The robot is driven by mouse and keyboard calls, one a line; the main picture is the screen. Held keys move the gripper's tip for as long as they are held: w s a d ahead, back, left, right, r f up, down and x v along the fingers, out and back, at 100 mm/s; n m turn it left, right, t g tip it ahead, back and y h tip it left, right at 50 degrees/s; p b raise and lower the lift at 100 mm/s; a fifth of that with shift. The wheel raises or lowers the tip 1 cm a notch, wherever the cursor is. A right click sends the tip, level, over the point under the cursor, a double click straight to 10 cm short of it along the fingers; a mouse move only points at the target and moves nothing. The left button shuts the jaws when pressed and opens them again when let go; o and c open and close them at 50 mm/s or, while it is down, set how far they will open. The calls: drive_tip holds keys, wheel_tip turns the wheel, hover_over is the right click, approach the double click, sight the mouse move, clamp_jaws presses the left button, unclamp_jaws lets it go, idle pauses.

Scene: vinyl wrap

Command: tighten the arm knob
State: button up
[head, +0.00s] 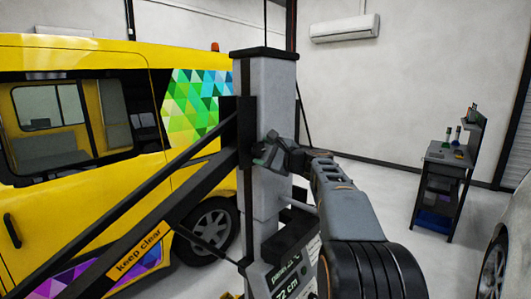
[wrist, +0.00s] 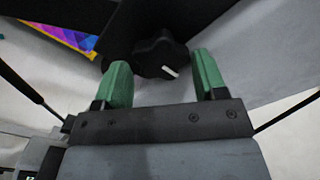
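The arm knob (wrist: 160,56) is black with a white mark and shows in the wrist view, just beyond and between my green fingertips. My gripper (wrist: 163,82) is open, with one finger to each side of the knob's lower part. I cannot tell whether the fingers touch it. In the head view my gripper (head: 266,153) is at the grey column (head: 268,110), by the black swing arm (head: 180,165). The knob is hidden or too small to make out there.
A yellow van (head: 80,110) with a coloured triangle pattern stands at the left, behind the swing arm. A dark tool cart (head: 443,180) stands at the right. A car wheel (head: 493,270) shows at the lower right edge. The floor between column and cart is clear.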

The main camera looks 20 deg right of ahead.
drive_tip(key=shift+o, duration=1.2)
drive_tip(key=shift+r, duration=0.1)
drive_tip(key=shift+s, duration=0.1)
drive_tip(key=b+v, duration=0.3)
drive_tip(key=v, duration=1)
drive_tip(key=shift+s, duration=0.3)
drive_tip(key=shift+d, duration=0.1)
